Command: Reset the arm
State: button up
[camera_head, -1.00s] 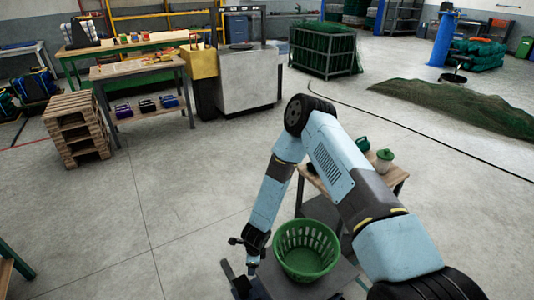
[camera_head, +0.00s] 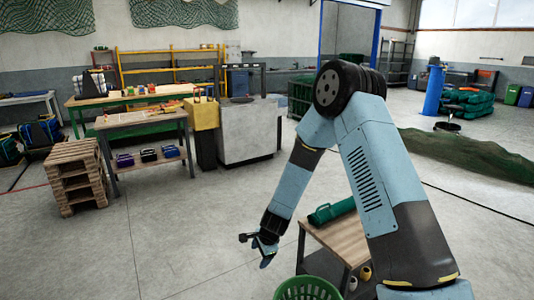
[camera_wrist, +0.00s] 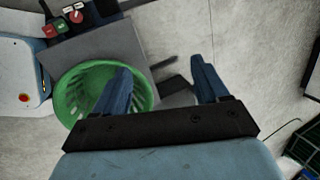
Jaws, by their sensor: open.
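My gripper (camera_head: 267,250) hangs at the end of my bent blue arm, left of the small wooden-topped table, in the head view. In the wrist view my gripper (camera_wrist: 163,85) shows two blue fingers spread apart with nothing between them. Below it is a green slotted basket (camera_wrist: 75,95) on a dark grey surface; the left finger covers part of the basket. The basket's rim also shows at the bottom edge of the head view (camera_head: 307,284).
A small wooden-topped table (camera_head: 345,240) with a green rolled item (camera_head: 332,210) stands behind my forearm. Wooden pallets (camera_head: 75,178) and workbenches (camera_head: 145,122) stand at the left. A green net pile (camera_head: 470,155) lies at the right. The floor at the left front is clear.

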jog(key=s+d+r+n+t, duration=0.15)
jog(key=d+r, duration=0.25)
jog(key=r, duration=0.6)
jog(key=s+d+r+n, duration=0.3)
jog(key=d+r, duration=0.1)
jog(key=r, duration=0.6)
jog(key=s+d+r+n, duration=0.2)
jog(key=d+r+n, duration=0.15)
jog(key=r, duration=0.65)
jog(key=s+d+r+n+h, duration=0.1)
jog(key=s+d+r, duration=0.3)
jog(key=s, duration=0.4)
jog(key=s+d+r+n+t+h, duration=0.1)
jog(key=s+d+r+n, duration=0.1)
jog(key=s+d+r, duration=0.3)
jog(key=s+d+r+n+h, duration=0.1)
jog(key=s+d+r, duration=0.4)
jog(key=s, duration=0.5)
jog(key=shift+s+d+r+n, duration=0.25)
jog(key=shift+s+r+n, duration=0.05)
